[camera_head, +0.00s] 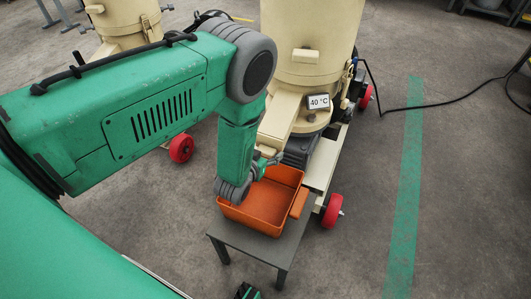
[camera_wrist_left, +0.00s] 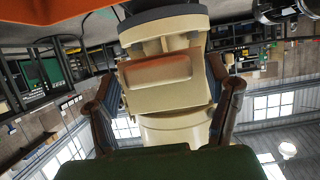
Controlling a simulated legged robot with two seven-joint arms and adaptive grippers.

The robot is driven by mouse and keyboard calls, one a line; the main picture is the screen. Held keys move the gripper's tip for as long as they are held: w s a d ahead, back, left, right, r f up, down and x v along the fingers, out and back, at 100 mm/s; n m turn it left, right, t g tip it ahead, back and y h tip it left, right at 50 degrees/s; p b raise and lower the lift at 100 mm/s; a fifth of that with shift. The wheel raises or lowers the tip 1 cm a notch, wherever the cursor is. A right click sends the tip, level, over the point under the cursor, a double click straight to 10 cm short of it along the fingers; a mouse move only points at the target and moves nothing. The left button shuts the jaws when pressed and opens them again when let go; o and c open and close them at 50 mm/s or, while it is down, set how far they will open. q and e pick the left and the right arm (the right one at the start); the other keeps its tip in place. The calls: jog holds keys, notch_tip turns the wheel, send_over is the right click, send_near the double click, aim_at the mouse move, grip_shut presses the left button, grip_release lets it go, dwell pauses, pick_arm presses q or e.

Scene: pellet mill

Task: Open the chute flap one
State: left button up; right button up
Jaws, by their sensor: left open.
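In the left wrist view, which looks upside down, the cream chute of a pellet mill fills the middle. My left gripper (camera_wrist_left: 164,95) is open, with one finger on each side of the chute. I cannot tell whether the fingers touch it. In the head view the left gripper (camera_head: 264,164) is partly hidden by its own green arm, low beside the mill (camera_head: 310,45). The flap cannot be made out there.
An orange bin (camera_head: 262,203) sits on a small grey table (camera_head: 255,240) below the gripper. The mill has red wheels (camera_head: 332,211) and a 40 °C display (camera_head: 318,102). A second cream machine (camera_head: 122,22) stands behind. Black cable crosses the open floor at right.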

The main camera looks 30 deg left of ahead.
pick_arm(q)
jog(key=shift+w+d, duration=0.1)
grip_shut()
jog(key=shift+r, duration=0.1)
